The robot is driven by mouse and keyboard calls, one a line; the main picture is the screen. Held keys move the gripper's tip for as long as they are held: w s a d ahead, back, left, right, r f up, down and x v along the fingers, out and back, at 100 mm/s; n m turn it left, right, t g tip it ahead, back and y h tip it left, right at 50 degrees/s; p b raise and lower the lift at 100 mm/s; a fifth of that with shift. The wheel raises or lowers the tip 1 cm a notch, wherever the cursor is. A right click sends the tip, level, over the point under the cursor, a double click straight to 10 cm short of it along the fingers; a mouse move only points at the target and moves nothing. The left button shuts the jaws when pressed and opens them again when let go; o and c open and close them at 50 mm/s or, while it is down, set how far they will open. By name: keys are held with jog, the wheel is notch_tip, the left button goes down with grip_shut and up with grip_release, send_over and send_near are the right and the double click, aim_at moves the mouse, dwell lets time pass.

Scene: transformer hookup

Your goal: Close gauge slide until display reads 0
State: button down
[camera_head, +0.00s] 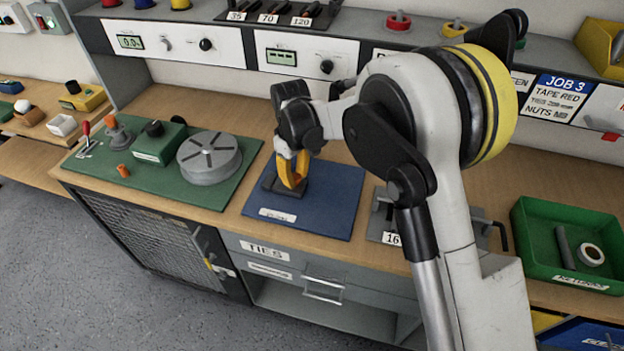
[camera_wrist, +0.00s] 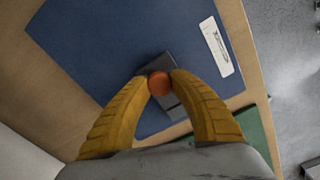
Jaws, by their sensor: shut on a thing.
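My gripper (camera_head: 291,172) reaches down over the blue mat (camera_head: 335,195). In the wrist view its two yellow fingers (camera_wrist: 160,82) close from both sides on a round orange knob (camera_wrist: 159,84). The knob sits over a dark block (camera_wrist: 158,64) on the mat, which I take to be the gauge slide. In the head view the dark block (camera_head: 276,187) shows beside and below the fingers, which hide the knob. A small green display (camera_head: 281,57) on the shelf panel behind seems to show dashes. Another display (camera_head: 130,41) stands further left; its digits are too small to read surely.
Left is a green mat (camera_head: 225,187) with a round grey turntable (camera_head: 209,158) and a green box (camera_head: 160,144). Right are a grey fixture (camera_head: 377,226) and a green returns tray (camera_head: 518,222). The blue mat's right part is clear. The shelf panel (camera_head: 240,50) runs behind.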

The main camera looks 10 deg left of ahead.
jog(key=shift+a, duration=0.35)
jog(key=c, duration=1.1)
grip_release()
jog(key=shift+o, duration=0.2)
notch_tip(320, 180, up, 12)
